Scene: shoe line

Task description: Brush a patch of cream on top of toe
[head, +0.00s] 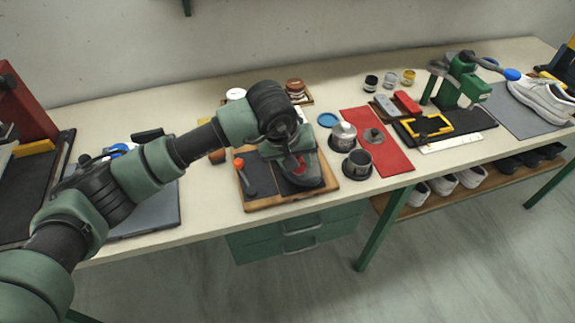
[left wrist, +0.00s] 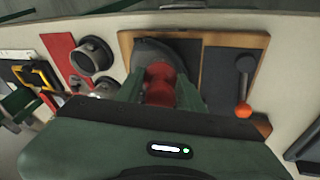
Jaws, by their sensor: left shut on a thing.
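My left gripper (head: 298,152) is over a wooden-framed board (head: 270,204) and points down. In the left wrist view its fingers (left wrist: 163,88) are shut on a red, waisted handle (left wrist: 162,82), which looks like the brush. A little of the red handle shows in the head view (head: 299,166). A dark, rounded shoe toe (left wrist: 148,48) lies just beyond the handle, on the board; it also shows in the head view (head: 312,178). The bristles and any cream are hidden, so I cannot tell whether the brush touches the toe. My right gripper is not in view.
A tool with an orange knob (head: 239,164) lies on the board's left part. Jars (head: 295,87) stand behind. A green press (head: 462,80) stands farther right.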

